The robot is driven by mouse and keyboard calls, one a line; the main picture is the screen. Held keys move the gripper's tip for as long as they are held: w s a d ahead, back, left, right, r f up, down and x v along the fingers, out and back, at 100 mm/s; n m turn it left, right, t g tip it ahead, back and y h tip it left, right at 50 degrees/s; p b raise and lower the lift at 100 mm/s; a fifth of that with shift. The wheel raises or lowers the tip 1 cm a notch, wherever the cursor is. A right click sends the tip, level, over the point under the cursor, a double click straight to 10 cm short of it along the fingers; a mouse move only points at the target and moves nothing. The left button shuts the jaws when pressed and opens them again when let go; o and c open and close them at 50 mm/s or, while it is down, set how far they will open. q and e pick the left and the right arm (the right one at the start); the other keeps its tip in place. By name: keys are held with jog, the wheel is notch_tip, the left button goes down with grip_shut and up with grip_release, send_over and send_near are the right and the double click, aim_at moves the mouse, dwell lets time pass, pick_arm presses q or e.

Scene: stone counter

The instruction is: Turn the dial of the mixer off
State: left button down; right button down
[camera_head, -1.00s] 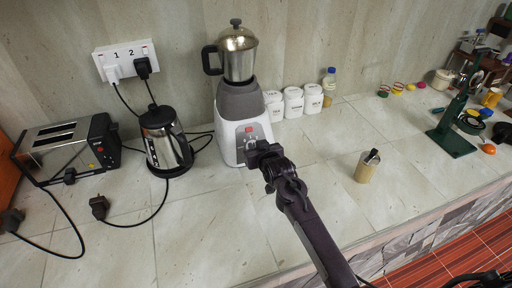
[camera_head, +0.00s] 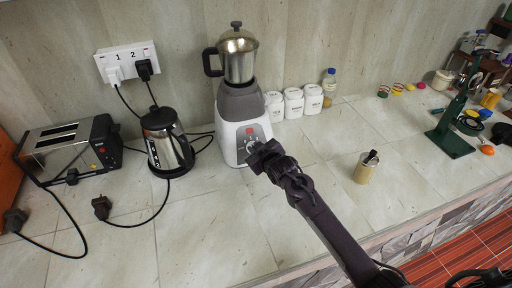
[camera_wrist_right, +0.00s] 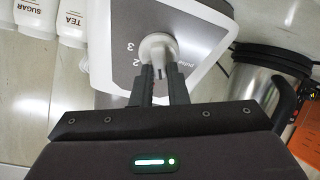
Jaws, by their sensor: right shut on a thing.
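The mixer (camera_head: 231,143) stands on the counter against the wall, with a white base, a grey collar and a steel jar (camera_head: 239,56) on top. Its control panel with a red switch (camera_head: 249,130) faces me. My right gripper (camera_head: 256,157) is at the lower front of the panel and partly covers it. In the right wrist view the mixer's pale round dial (camera_wrist_right: 157,49) shows with numbers beside it. There the fingers of the right gripper (camera_wrist_right: 159,80) are closed on the dial's raised grip. My left gripper is not in view.
A steel kettle (camera_head: 168,142) and a toaster (camera_head: 70,149) with cables stand to the left. White canisters (camera_head: 293,103) and a bottle (camera_head: 329,86) are right of the mixer. A small beige container (camera_head: 364,172) stands on the otherwise clear counter middle.

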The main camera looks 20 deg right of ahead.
jog(key=shift+n+g, duration=0.3)
jog(key=shift+n, duration=1.1)
jog(key=c, duration=1.4)
grip_release()
jog(key=shift+c, duration=0.2)
jog(key=shift+s, duration=0.1)
jog(key=b+v, duration=0.1)
jog(key=v, duration=0.6)
jog(key=shift+s, duration=0.25)
jog(key=shift+d, duration=0.1)
